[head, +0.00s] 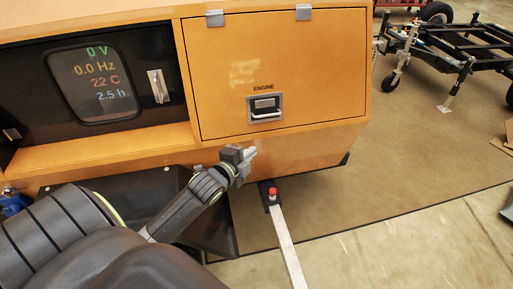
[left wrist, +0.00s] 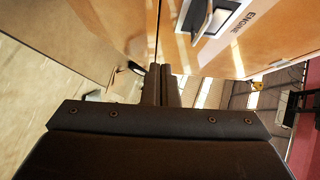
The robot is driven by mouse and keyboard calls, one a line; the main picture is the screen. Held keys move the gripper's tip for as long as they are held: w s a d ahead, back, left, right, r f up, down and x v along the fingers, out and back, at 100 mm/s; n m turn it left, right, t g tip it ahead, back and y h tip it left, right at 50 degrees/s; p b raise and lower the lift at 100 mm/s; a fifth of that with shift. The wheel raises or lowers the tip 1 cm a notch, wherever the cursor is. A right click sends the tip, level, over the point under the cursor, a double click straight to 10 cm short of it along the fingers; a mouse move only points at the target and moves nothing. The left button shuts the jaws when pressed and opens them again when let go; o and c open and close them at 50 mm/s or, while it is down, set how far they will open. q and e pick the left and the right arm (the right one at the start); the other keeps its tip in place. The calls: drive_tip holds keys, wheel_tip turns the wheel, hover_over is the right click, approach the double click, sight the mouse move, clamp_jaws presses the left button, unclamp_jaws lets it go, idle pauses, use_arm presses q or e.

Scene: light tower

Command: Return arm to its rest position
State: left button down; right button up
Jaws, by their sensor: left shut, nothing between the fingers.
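My left gripper (head: 249,153) is shut and empty. In the head view it is in front of the orange cabinet's lower edge, below the engine door (head: 270,75). My left arm (head: 175,210) reaches in from the lower left. In the left wrist view the shut fingers (left wrist: 161,72) point forward, with the engine door's latch (left wrist: 212,20) above and to the right. The door is closed, and its latch handle (head: 265,109) shows apart from the gripper in the head view. My right gripper is not in view.
A dark recessed panel (head: 140,105) with a lit display (head: 96,83) is at the left. A red-topped post (head: 272,193) on a pale bar (head: 288,245) stands below the gripper. A wheeled black frame (head: 455,45) is at the upper right. The floor (head: 400,160) between is clear.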

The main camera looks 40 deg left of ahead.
use_arm(q)
drive_tip(key=s+d+f+n+g, duration=0.25)
drive_tip(key=s+n+g, duration=0.2)
drive_tip(key=s, duration=0.45)
drive_tip(key=s+d+f+n+g+y, duration=0.1)
drive_tip(key=s+f+n+g, duration=0.2)
drive_tip(key=s+n, duration=0.5)
drive_tip(key=s+d+f+n+g, duration=0.2)
drive_tip(key=s+n+g, duration=0.15)
drive_tip(key=s, duration=0.75)
wheel_tip(320, 180, down, 22)
drive_tip(key=a+f+g, duration=0.1)
drive_tip(key=a+g, duration=0.1)
drive_tip(key=s+d+f+g, duration=0.1)
drive_tip(key=s+f, duration=1.3)
drive_tip(key=f, duration=0.3)
drive_tip(key=shift+s+d+f+m+h, duration=0.15)
drive_tip(key=shift+s+d+m+h, duration=0.15)
drive_tip(key=shift+s+d, duration=0.1)
